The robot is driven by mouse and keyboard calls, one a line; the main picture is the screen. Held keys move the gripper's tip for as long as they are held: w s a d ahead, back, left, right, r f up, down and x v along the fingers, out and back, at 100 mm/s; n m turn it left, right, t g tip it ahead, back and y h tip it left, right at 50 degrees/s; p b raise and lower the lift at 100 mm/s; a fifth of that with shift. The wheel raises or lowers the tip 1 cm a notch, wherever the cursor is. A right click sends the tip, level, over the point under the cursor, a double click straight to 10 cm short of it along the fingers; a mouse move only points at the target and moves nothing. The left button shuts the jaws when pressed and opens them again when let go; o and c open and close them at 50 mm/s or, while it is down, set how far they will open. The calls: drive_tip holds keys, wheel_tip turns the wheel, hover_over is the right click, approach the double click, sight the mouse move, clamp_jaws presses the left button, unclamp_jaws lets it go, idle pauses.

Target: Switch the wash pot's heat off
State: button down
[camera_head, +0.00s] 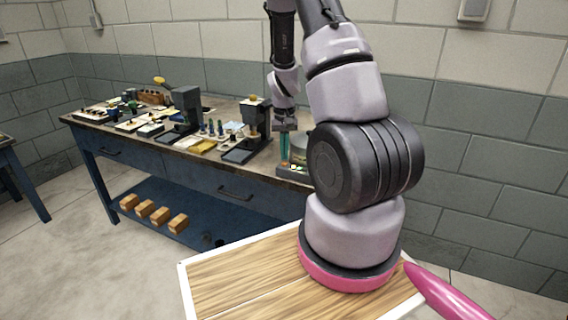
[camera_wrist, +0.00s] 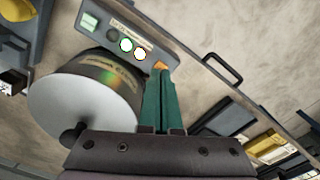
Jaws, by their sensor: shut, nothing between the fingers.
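The wash pot (camera_wrist: 105,85) shows in the wrist view at the left, a round vessel with a brass-coloured band, a pale lid and a dark knob. Its grey control panel (camera_wrist: 150,30) carries a green-and-white part (camera_wrist: 88,22), a label, two round white dials and a small orange part (camera_wrist: 160,65). My gripper (camera_wrist: 160,78) has teal fingers shut together and empty, their tips at the orange part; I cannot tell if they touch. In the head view my gripper (camera_head: 284,158) points down in front of the pot's base (camera_head: 292,172). My arm hides much of the pot there.
The pot stands at the right end of a blue workbench (camera_head: 230,172) with a drawer handle (camera_wrist: 222,69). Dark stands (camera_head: 185,105), trays and small tools crowd the bench to its left. Wooden blocks (camera_head: 153,212) lie on the lower shelf. A block wall rises behind.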

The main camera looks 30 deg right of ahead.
drive_tip(key=shift+f, duration=0.85)
idle(0.3)
wheel_tip(320, 180, up, 10)
idle(1.1)
wheel_tip(320, 180, up, 17)
drive_tip(key=t+y, duration=0.1)
drive_tip(key=t, duration=0.2)
hover_over(284, 163)
drive_tip(key=s+a, duration=0.6)
drive_tip(key=a, duration=0.1)
drive_tip(key=s+a+r+t+y, duration=0.1)
drive_tip(key=s+a+r+t, duration=0.3)
drive_tip(key=s+r, duration=0.6)
drive_tip(key=s+a, duration=0.2)
drive_tip(key=s, duration=0.1)
drive_tip(key=shift+s+r, duration=0.25)
